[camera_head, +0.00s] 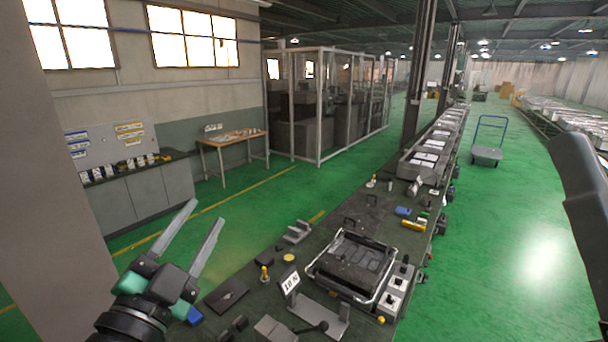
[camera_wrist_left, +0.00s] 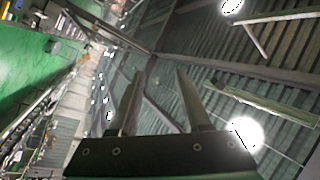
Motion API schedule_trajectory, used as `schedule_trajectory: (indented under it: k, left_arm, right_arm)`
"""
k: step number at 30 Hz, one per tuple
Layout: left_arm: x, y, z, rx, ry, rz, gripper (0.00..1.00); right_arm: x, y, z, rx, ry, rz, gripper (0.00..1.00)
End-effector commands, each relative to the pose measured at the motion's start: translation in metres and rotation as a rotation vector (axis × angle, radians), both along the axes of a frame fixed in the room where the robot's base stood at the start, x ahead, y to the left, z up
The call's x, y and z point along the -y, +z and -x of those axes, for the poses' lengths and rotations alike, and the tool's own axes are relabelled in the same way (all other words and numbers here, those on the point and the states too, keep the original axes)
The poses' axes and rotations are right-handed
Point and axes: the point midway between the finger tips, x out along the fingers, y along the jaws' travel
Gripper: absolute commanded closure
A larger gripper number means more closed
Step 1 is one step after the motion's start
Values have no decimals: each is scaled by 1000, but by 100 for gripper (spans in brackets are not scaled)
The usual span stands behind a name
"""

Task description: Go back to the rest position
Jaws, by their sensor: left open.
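My left gripper (camera_head: 200,236) is raised at the lower left of the head view, beside the near end of the workbench. Its two long grey fingers point up and are apart, with nothing between them. In the left wrist view its fingers (camera_wrist_left: 155,100) also stand apart and empty, with the ceiling behind them. My right arm (camera_head: 585,200) shows only in part at the right edge of the head view, and its gripper is out of the picture.
The dark workbench (camera_head: 262,252) holds a black tray with a metal frame (camera_head: 352,263), a sign (camera_head: 290,283), a control box (camera_head: 397,290) and small parts. A wooden table (camera_head: 231,139) and a glazed enclosure (camera_head: 318,105) stand behind.

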Motion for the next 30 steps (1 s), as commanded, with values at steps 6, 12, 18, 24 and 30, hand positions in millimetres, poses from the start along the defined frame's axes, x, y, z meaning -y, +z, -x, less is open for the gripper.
schedule_trajectory:
  k: [6, 12, 18, 24, 30]
  left_arm:
    - [-15, 130, 133, 387, -117, 384, 52]
    - [-27, 151, 178, 455, -304, 732, 52]
    - [-27, 151, 177, 441, -343, 792, 52]
    - [-27, 151, 177, 441, -343, 792, 52]
    - [-27, 151, 177, 441, -343, 792, 52]
  right_arm:
    - [0, 0, 0, 0, 0, 0, 50]
    - [0, 0, 0, 0, 0, 0, 50]
    - [0, 0, 0, 0, 0, 0, 50]
    - [0, 0, 0, 0, 0, 0, 50]
    - [0, 0, 0, 0, 0, 0, 50]
